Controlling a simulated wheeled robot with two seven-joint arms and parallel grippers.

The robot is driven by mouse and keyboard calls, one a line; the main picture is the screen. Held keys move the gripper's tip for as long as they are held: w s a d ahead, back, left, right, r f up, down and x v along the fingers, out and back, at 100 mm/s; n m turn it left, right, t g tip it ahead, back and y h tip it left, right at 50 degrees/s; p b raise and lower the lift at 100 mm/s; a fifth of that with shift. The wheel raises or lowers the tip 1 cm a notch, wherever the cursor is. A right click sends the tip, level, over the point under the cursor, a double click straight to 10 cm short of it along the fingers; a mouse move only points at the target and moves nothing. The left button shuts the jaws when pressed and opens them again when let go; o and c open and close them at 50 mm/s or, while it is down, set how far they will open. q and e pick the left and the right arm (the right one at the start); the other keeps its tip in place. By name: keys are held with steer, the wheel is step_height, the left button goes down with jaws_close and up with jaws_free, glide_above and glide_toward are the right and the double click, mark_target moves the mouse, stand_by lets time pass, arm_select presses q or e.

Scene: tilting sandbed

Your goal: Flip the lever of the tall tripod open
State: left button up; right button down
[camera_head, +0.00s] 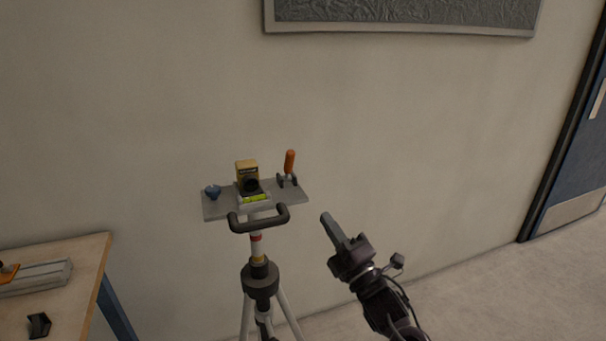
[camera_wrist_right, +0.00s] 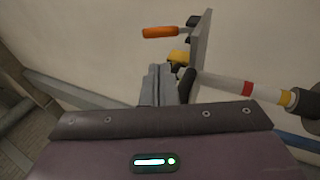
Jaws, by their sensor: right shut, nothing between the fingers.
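The tall tripod (camera_head: 260,279) stands near the wall with a grey plate (camera_head: 222,207) on top. An orange-handled lever (camera_head: 290,162) stands upright at the right end of the plate. The lever also shows in the right wrist view (camera_wrist_right: 160,32), lying sideways in the picture, beyond the fingers. My right gripper (camera_head: 327,218) is shut and empty, to the right of the plate and lower than the lever, apart from both. Its closed fingers show in the right wrist view (camera_wrist_right: 157,86). My left gripper is not in view.
The plate carries a yellow device (camera_head: 246,170), a blue knob (camera_head: 212,191) and a green level. A black handle (camera_head: 258,220) sticks out in front. A wooden table (camera_head: 88,262) stands at the left. A blue door (camera_head: 575,165) is at the far right. The wall is behind.

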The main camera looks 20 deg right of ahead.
steer(key=p, duration=0.4)
glide_toward(291, 165)
steer(key=x, duration=0.5)
steer(key=shift+w+r, duration=0.2)
steer(key=shift+w, duration=0.05)
steer(key=shift+w+a+r, duration=0.1)
steer(key=shift+w+a, duration=0.1)
steer(key=shift+w, duration=0.45)
steer(key=shift+p, duration=0.3)
